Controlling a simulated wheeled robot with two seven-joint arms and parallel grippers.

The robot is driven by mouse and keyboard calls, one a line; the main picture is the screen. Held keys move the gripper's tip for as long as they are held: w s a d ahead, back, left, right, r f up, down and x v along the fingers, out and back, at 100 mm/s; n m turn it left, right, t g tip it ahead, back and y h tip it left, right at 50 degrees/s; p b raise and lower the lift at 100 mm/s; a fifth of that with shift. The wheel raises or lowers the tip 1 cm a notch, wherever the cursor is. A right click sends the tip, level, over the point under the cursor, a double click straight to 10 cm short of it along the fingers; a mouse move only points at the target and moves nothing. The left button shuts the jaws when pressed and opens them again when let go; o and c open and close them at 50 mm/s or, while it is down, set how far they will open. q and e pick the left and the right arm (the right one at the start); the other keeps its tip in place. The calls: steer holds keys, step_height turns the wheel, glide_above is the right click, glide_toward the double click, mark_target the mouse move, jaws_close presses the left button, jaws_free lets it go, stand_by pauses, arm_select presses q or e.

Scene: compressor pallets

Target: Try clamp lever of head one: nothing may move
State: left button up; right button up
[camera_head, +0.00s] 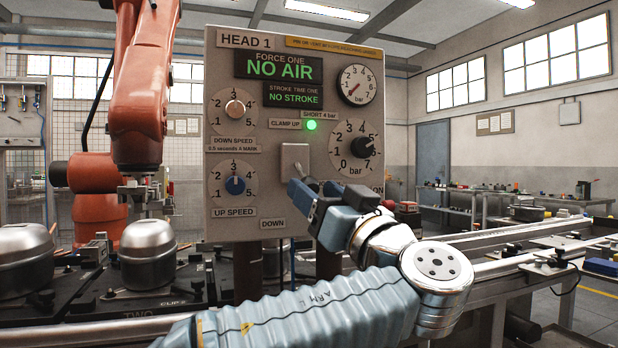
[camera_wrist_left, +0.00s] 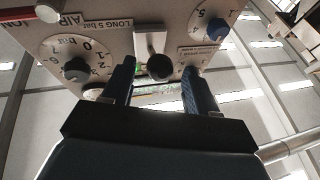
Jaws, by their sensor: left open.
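The grey HEAD 1 panel (camera_head: 235,60) stands in front of me. Its clamp lever plate (camera_head: 295,155) sits between the CLAMP UP and DOWN labels. My left gripper (camera_head: 305,188) is at the plate's lower part and hides some of the lever. In the left wrist view the lever's dark round knob (camera_wrist_left: 160,67) is between the two open fingers of my left gripper (camera_wrist_left: 158,78), with gaps visible at both sides. I cannot tell whether the lever is up or down. My right gripper is not in view.
The panel reads NO AIR and NO STROKE; a green lamp (camera_head: 311,125) is lit beside CLAMP UP. A pressure knob (camera_head: 362,147) and an UP SPEED knob (camera_head: 235,185) flank the lever. An orange robot arm (camera_head: 140,90) and metal compressor shells (camera_head: 149,250) stand left.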

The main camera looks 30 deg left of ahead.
mark_target(304, 177)
arm_select(q)
steer(key=shift+x, duration=1.55)
steer(key=shift+c, duration=0.4)
jaws_close()
